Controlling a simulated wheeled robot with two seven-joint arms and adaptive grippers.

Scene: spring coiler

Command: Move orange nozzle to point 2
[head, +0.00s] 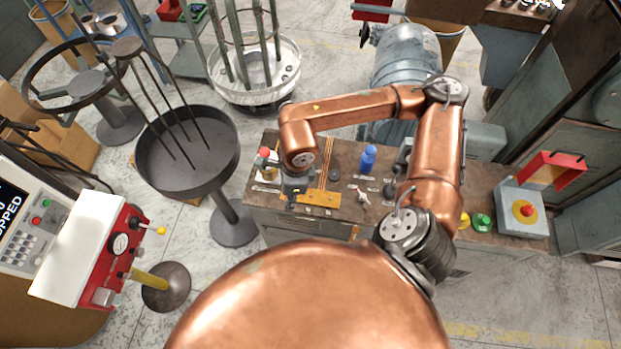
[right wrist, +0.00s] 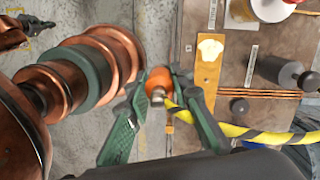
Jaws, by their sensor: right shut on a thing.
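The orange nozzle (right wrist: 158,82) is between the fingers of my right gripper (right wrist: 160,92) in the right wrist view. The gripper is shut on it. A yellow-and-black striped hose (right wrist: 240,131) runs from the nozzle to the right. In the head view my right gripper (head: 291,194) is at the left front part of the workbench (head: 400,207), and the nozzle is hidden or too small to make out. Small white labels (right wrist: 188,47) are on the bench; their text cannot be read, so I cannot tell which marks point 2. My left gripper is not in view.
A grey emergency-stop box (head: 522,215) is at the right end. A dark round stand (head: 187,170) is left of the bench.

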